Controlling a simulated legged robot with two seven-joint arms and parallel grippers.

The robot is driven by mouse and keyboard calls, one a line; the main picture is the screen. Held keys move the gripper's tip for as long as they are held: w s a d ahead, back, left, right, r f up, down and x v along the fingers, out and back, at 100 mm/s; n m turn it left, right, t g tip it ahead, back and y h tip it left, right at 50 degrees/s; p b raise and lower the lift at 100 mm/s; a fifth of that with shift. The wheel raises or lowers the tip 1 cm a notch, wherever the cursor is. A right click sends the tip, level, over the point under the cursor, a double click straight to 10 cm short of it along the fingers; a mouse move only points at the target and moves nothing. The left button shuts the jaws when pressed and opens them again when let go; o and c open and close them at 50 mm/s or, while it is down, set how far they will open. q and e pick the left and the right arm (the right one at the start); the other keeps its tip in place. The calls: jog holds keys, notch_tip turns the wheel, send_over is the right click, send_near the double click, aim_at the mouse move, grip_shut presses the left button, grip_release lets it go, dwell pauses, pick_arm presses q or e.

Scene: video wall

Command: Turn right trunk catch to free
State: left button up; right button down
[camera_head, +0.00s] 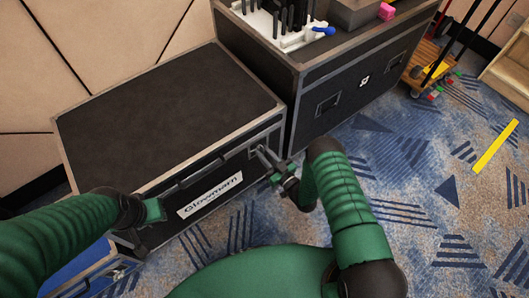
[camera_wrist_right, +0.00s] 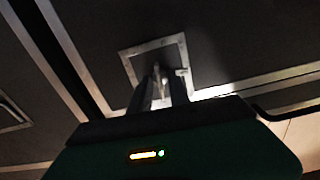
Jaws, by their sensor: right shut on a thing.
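The black trunk (camera_head: 165,100) with metal edges and a white name label (camera_head: 210,195) stands at the left, lid down. Its right catch, on the front near the right corner, is mostly hidden by my right gripper (camera_head: 268,160) in the head view. In the right wrist view, the catch's square metal plate (camera_wrist_right: 130,60) frames a small handle piece (camera_wrist_right: 157,72). My right gripper (camera_wrist_right: 158,88) is shut on this piece of the catch. My left gripper (camera_head: 153,210) is near the trunk's front left side; its fingers are not clear.
A taller black case (camera_head: 340,95) stands right behind the trunk, with a white rack of tools (camera_head: 275,25) and a pink item (camera_head: 387,12) on top. A blue case (camera_head: 85,268) is at the lower left.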

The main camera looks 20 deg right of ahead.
jog(key=shift+s+f+n, duration=0.15)
jog(key=shift+f+n, duration=0.1)
jog(key=shift+n, duration=0.15)
jog(key=c, duration=1.6)
grip_release()
jog(key=shift+r, duration=0.15)
jog(key=p+v, duration=0.5)
jog(key=v, duration=1.1)
jog(key=shift+s+d, duration=0.15)
jog(key=shift+s, duration=0.2)
